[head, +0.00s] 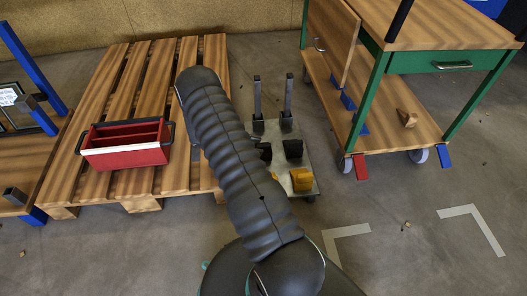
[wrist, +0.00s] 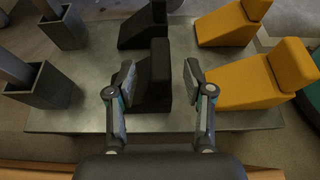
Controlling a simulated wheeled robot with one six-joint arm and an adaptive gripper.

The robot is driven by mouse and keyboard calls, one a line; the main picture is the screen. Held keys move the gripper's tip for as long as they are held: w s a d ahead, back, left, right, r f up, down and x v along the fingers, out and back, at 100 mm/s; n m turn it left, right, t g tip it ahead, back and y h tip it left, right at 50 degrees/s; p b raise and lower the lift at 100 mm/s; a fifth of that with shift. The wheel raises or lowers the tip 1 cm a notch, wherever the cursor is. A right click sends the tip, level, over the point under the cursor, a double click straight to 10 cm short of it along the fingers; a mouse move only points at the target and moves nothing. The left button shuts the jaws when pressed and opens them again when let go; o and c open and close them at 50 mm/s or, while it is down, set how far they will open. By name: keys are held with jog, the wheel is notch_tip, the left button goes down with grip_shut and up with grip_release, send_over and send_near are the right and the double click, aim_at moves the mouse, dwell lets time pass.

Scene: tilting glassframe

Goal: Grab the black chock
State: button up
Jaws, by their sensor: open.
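Two black chocks stand on a grey metal plate (wrist: 75,122). The nearer black chock (wrist: 158,58) is upright in the middle of the wrist view, and the farther one (wrist: 140,27) is just behind it. My gripper (wrist: 159,85) is open, with one finger to each side of the nearer black chock and gaps visible on both sides. In the head view black chocks (head: 293,148) show on the plate beside my arm, which hides my gripper there.
Two yellow chocks (wrist: 240,84) (wrist: 228,24) stand right of the black ones, close to my right finger. Dark post holders (wrist: 42,88) are at the left. A red toolbox (head: 125,155) sits on a wooden pallet (head: 155,75). A green-framed wheeled table (head: 440,30) stands right.

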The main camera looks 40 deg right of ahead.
aim_at(268, 148)
jog(key=shift+x, duration=2.65)
grip_shut()
